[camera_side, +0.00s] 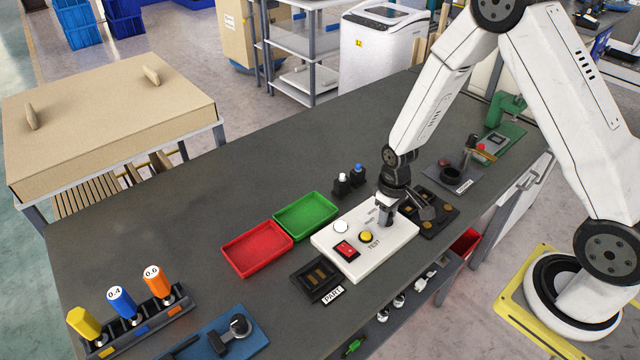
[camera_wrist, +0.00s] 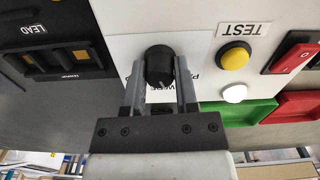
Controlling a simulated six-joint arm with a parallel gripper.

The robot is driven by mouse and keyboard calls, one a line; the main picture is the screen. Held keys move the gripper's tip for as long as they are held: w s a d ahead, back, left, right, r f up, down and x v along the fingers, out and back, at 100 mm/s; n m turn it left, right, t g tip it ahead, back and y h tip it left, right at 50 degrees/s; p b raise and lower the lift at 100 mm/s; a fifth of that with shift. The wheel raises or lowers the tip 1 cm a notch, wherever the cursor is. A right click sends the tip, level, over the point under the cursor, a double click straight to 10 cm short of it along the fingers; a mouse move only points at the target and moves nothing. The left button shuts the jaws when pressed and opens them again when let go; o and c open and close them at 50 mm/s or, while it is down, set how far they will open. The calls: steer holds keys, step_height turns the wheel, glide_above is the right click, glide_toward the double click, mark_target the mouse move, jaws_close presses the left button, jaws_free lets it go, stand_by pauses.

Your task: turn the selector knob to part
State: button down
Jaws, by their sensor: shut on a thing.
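The selector knob (camera_wrist: 159,63) is black and round with a pale pointer line. It stands on the white test box (camera_side: 338,238), whose face also shows in the wrist view (camera_wrist: 190,15). My gripper (camera_wrist: 158,76) has one finger on each side of the knob and is shut on it. The pointer line faces toward the gripper's body in the wrist view. Printed labels beside the knob are partly hidden by a finger, so I cannot read the setting. In the side view my gripper (camera_side: 384,218) points down at the box and hides the knob.
The box also carries a yellow TEST button (camera_side: 366,237), a white lamp (camera_side: 341,227) and a red rocker switch (camera_side: 346,249). A black PART fixture (camera_side: 317,279) and a LEAD fixture (camera_wrist: 60,52) flank it. Red (camera_side: 257,248) and green (camera_side: 306,215) trays stand close by.

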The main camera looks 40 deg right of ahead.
steer(key=n, duration=0.4)
steer(key=shift+n, duration=2)
steer(key=shift+c, duration=1.9)
jaws_free()
steer(key=shift+r, duration=0.15)
steer(key=shift+r, duration=3.8)
